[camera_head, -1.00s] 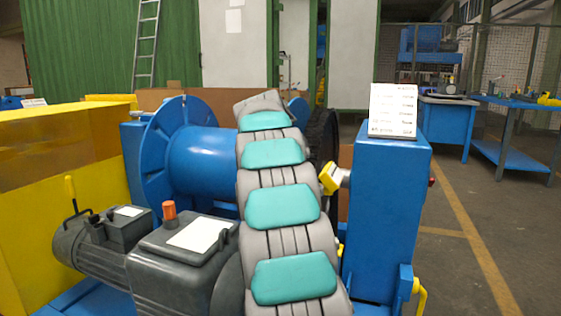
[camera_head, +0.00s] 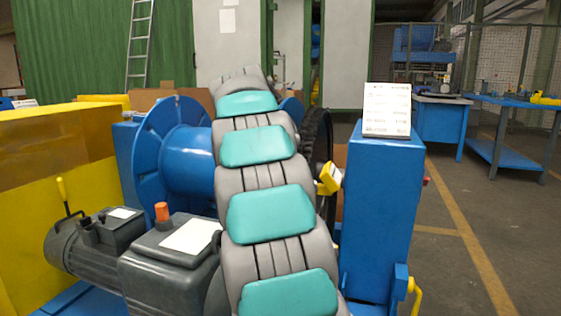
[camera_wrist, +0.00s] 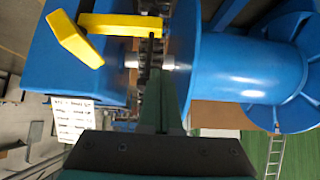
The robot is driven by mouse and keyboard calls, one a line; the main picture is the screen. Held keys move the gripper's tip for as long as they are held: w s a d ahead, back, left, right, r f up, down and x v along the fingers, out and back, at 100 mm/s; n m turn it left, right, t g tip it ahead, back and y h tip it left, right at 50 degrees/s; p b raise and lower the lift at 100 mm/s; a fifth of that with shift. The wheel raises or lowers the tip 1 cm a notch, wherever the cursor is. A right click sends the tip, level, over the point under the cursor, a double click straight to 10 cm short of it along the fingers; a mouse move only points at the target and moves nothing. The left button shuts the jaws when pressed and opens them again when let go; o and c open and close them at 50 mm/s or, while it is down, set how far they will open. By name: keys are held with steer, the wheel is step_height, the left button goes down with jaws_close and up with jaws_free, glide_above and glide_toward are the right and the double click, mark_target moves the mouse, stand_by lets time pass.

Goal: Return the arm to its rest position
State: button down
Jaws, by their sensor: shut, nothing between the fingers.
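My arm (camera_head: 265,215), grey with teal pads, rises up the middle of the head view and bends away from me. Its far end hides my gripper there. In the wrist view my gripper (camera_wrist: 160,120) shows as dark green fingers pressed together, with nothing between them. The fingers point toward a dark chain (camera_wrist: 153,60) and a yellow handle (camera_wrist: 75,40). I cannot tell how far apart they are. A yellow handle (camera_head: 328,180) also shows beside the blue post in the head view.
A blue drum (camera_head: 188,155) and a grey motor (camera_head: 170,255) stand left of my arm. A blue post (camera_head: 383,215) with a white sign (camera_head: 387,110) stands close on the right. A yellow block (camera_head: 60,160) is at far left. Open floor lies beyond the post at right.

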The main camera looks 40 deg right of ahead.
steer(key=shift+w+a+r, duration=0.15)
steer(key=shift+w+r, duration=0.05)
steer(key=shift+r, duration=0.1)
steer(key=shift+r, duration=0.1)
steer(key=shift+a, duration=0.1)
steer(key=s+a+f+n+g+y+p, duration=0.1)
steer(key=s+a+f+n+y, duration=0.1)
steer(key=s+a+f, duration=0.45)
steer(key=s+a+f+n+y, duration=0.1)
steer(key=s+a+f+n, duration=0.15)
steer(key=a, duration=0.75)
steer(key=s+a+f+n+g+y+p, duration=0.15)
steer(key=s+a+f, duration=0.3)
steer(key=a, duration=0.45)
steer(key=s+a+f+n+g+y, duration=0.1)
steer(key=s+a+f, duration=0.3)
steer(key=s, duration=0.4)
steer(key=s+a+f+n+g+y, duration=0.1)
steer(key=s+a+f+n, duration=0.2)
steer(key=s+a+f, duration=0.2)
steer(key=s+a+f+n+g+y+p, duration=0.1)
steer(key=s+a+f, duration=0.3)
steer(key=s, duration=0.6)
steer(key=shift+s+a+f+n+g, duration=0.4)
steer(key=shift+a+n, duration=0.2)
steer(key=shift+a, duration=0.6)
